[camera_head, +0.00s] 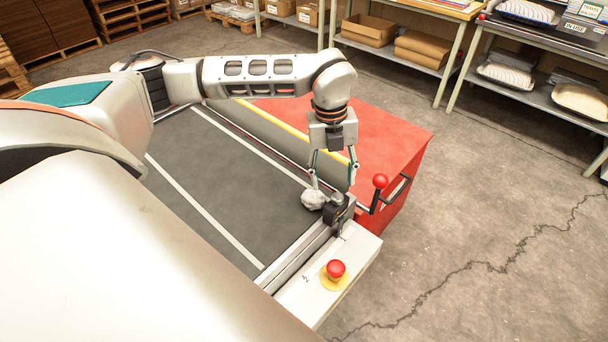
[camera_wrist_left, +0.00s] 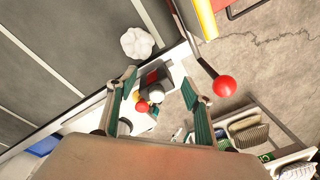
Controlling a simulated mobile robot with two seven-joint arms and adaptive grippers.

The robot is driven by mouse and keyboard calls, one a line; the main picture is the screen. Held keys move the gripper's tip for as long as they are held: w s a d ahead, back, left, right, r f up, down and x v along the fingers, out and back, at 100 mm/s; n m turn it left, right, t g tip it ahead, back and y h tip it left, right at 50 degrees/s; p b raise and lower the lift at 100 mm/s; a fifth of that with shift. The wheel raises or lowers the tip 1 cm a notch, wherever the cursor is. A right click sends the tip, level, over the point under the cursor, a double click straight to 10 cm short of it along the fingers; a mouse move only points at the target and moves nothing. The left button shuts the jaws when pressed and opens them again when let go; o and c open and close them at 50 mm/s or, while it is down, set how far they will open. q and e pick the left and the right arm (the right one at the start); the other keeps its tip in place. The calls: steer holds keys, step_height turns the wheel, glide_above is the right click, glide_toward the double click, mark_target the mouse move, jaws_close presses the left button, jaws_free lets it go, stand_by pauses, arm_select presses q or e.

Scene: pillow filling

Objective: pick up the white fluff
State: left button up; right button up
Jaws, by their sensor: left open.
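The white fluff (camera_head: 313,199) is a small lumpy ball on the dark conveyor belt (camera_head: 215,170), close to the belt's end rail. It also shows in the left wrist view (camera_wrist_left: 137,43), at top centre. My left gripper (camera_head: 333,182) points down over the end of the conveyor, with its fingers apart and nothing between them. In the left wrist view my left gripper (camera_wrist_left: 157,82) has the fluff beyond its left fingertip, not between the fingers. My right gripper is not in view.
A small black device (camera_head: 338,210) stands on the end rail beside the fluff. A lever with a red knob (camera_head: 380,181) rises by the red cabinet (camera_head: 405,150). A red push button (camera_head: 336,269) sits on the white end panel. Shelves stand at the back.

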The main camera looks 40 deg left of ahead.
mark_target(313, 197)
arm_select(q)
steer(key=shift+y, duration=0.6)
steer(key=a, duration=0.1)
steer(key=s+a+f, duration=0.1)
steer(key=s+a, duration=0.1)
steer(key=shift+s+a+f, duration=0.15)
steer(key=shift+s+f, duration=0.05)
steer(key=shift+f, duration=0.15)
step_height(313, 197, down, 2)
steer(key=shift+f, duration=0.25)
steer(key=shift+w+a+f+p, duration=0.1)
steer(key=shift+a+f, duration=0.05)
steer(key=shift+f, duration=0.7)
steer(key=shift+w+a+f+p, duration=0.1)
steer(key=shift+a+f, duration=0.05)
steer(key=shift+f, duration=0.7)
steer(key=shift+a+f+p, duration=0.1)
steer(key=shift+a+f, duration=0.05)
steer(key=shift+f, duration=0.7)
steer(key=c, duration=0.8)
